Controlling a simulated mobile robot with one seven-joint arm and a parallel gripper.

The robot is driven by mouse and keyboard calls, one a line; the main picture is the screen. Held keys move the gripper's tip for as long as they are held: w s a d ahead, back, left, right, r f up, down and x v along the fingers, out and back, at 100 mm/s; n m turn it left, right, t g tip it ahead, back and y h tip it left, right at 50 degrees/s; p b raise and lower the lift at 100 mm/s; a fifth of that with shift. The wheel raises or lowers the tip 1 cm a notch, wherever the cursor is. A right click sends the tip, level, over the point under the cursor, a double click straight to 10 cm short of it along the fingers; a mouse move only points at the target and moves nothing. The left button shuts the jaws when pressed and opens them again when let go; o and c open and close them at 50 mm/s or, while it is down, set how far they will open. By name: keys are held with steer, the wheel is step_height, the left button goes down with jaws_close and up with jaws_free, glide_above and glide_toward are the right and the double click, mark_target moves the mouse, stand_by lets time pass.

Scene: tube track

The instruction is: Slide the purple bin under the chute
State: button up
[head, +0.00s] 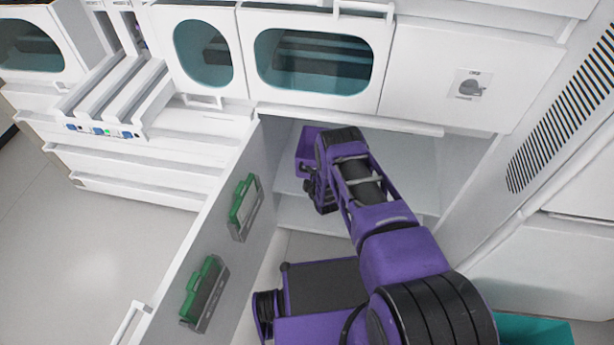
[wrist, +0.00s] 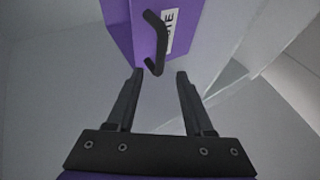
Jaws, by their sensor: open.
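The purple bin (wrist: 130,25) has a black handle (wrist: 157,40) and a white label, partly cut off, in the wrist view. In the head view the bin (head: 305,146) is inside the open cabinet, to the left of my wrist and partly hidden by it. My gripper (wrist: 159,73) is open, with the handle's lower end appearing between its fingertips. I cannot tell whether a finger touches it. In the head view my gripper (head: 310,184) is small and dark beside the bin. I cannot make out a chute in either view.
The cabinet door (head: 228,215) stands open on the left, with green-framed holders (head: 204,292) on its inner face. A shelf (head: 400,196) crosses the cabinet. Drawers (head: 130,165) are further left. A vented panel (head: 570,110) is on the right. Open floor (head: 80,260) lies left.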

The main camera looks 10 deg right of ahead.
mark_target(306, 172)
steer(key=shift+b+x, duration=0.45)
steer(key=shift+x, duration=1.15)
steer(key=shift+c, duration=0.3)
jaws_close()
